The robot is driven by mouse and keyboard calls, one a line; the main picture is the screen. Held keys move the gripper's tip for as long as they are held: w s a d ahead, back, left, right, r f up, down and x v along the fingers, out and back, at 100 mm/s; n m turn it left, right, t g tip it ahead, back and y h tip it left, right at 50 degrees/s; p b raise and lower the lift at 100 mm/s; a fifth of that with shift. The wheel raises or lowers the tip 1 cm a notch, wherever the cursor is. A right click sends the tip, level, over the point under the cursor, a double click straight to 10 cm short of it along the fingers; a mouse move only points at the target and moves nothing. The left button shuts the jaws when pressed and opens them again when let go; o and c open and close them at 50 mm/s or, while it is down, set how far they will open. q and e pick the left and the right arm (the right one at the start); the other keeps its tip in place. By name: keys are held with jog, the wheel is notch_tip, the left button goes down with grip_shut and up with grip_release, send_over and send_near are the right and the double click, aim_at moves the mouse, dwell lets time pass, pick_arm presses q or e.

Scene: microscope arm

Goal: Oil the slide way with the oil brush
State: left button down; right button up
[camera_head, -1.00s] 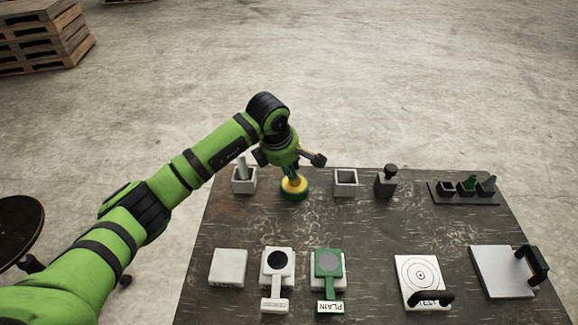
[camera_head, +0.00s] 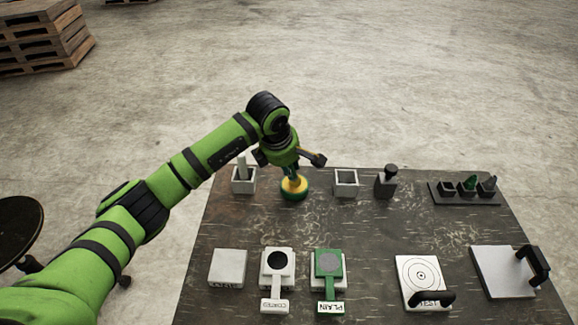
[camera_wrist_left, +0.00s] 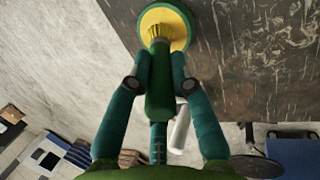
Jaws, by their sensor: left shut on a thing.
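The oil brush (camera_wrist_left: 160,92) has a dark green handle and yellow bristles. My left gripper (camera_head: 291,170) is shut on its handle, with the bristles pointing down. In the left wrist view my left gripper (camera_wrist_left: 160,84) has a finger on each side of the handle. The bristle tips are at a round yellow dish with a green rim (camera_head: 294,193), which also shows in the left wrist view (camera_wrist_left: 184,22); I cannot tell whether they touch it. I cannot tell which thing on the table is the slide way. My right gripper is not in view.
The dark table (camera_head: 370,228) holds a grey holder with a white rod (camera_head: 243,185), an empty square holder (camera_head: 346,183), a black-knobbed block (camera_head: 387,182) and a small rack (camera_head: 465,197). In front are a white block (camera_head: 228,268), labelled plates (camera_head: 277,264) (camera_head: 329,262) and handled plates (camera_head: 420,270) (camera_head: 505,273).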

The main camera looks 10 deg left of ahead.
pick_arm(q)
jog(key=shift+s+f, duration=0.1)
jog(key=shift+f, duration=0.05)
jog(key=shift+r+p, duration=1.6)
jog(key=shift+r, duration=2)
